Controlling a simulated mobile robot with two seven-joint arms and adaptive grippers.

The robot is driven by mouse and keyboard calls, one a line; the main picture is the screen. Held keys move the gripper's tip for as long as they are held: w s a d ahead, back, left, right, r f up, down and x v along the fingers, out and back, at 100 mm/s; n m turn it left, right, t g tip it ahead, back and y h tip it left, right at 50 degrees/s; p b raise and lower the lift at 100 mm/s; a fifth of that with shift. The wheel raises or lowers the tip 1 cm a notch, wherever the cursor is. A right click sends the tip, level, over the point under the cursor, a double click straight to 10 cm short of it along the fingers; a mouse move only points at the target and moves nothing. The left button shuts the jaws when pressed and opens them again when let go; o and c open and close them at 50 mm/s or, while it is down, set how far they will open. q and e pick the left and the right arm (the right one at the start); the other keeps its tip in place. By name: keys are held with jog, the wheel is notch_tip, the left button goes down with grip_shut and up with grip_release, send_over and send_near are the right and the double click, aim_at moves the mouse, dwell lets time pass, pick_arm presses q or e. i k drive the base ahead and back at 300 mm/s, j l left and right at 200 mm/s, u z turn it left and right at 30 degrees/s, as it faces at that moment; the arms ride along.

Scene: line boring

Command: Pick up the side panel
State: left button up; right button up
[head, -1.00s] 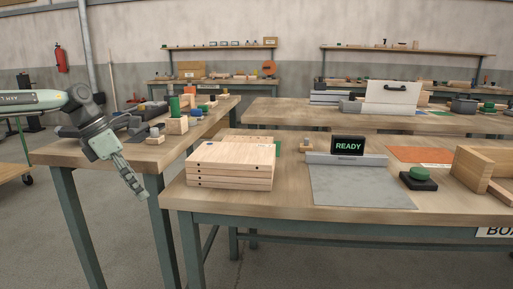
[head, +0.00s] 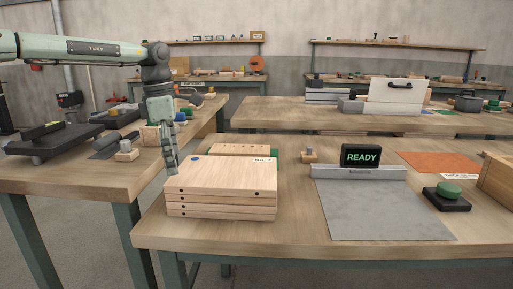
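A stack of several pale wooden panels (head: 220,190) lies flat on the near left part of the workbench; the top one has a blue dot and a small label. Which of them is the side panel I cannot tell. My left gripper (head: 171,163) points down just left of the stack's back left corner, seemingly apart from it. Its fingers are seen edge-on, so I cannot tell whether they are open or shut; nothing shows between them. My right gripper is not in view.
A grey mat (head: 385,210) with a fence and a READY display (head: 361,155) lies right of the stack. A green button (head: 448,190), an orange mat (head: 437,163) and a wooden box (head: 497,178) are further right. A side bench (head: 85,178) with tools stands left.

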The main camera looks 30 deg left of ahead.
aim_at(217, 149)
jog(key=i+j+z, duration=0.35)
jog(key=j, duration=0.3)
jog(key=i+j+z, duration=0.2)
jog(key=j, duration=0.2)
